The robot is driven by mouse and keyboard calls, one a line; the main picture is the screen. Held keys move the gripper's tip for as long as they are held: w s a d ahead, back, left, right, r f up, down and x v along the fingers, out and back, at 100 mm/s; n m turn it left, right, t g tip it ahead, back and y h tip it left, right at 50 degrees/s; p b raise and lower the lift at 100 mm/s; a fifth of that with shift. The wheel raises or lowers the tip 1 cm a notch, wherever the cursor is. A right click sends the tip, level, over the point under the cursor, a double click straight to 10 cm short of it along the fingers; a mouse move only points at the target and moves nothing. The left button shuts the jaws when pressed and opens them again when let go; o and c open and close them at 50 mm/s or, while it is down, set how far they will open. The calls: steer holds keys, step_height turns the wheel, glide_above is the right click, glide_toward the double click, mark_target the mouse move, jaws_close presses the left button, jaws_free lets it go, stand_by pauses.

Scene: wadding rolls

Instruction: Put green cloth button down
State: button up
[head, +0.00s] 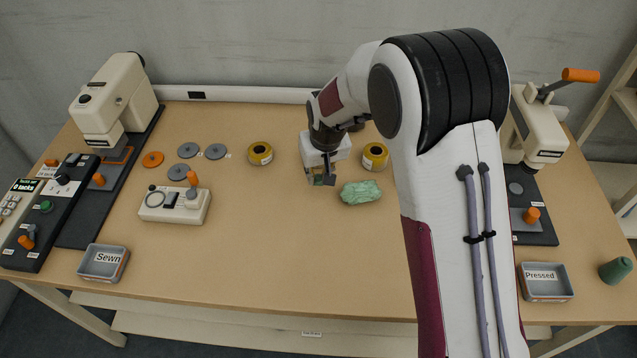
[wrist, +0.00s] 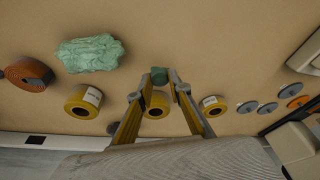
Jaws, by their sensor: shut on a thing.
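My gripper (head: 320,181) is shut on the green cloth button, a small dark green piece between the fingertips. The button (wrist: 159,76) shows clearly in the wrist view, and only a sliver of it shows in the head view. The gripper points down over the middle of the table (head: 290,250). I cannot tell whether the button touches the tabletop or hangs a little above it. A crumpled pale green wad (head: 361,192) lies just right of the gripper in the head view; it also shows in the wrist view (wrist: 90,53).
Yellow rolls stand left (head: 260,153) and right (head: 375,156) of the gripper. Grey discs (head: 215,151) and a small white device (head: 175,205) are farther left. A "Sewn" tray (head: 84,277) and a "Pressed" tray (head: 535,299) sit near the front. The front middle is clear.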

mark_target(319, 181)
steer(key=shift+f, duration=1.85)
steer(key=shift+f, duration=0.15)
steer(key=o, duration=0.7)
steer(key=shift+r, duration=0.2)
steer(key=shift+v, duration=5.95)
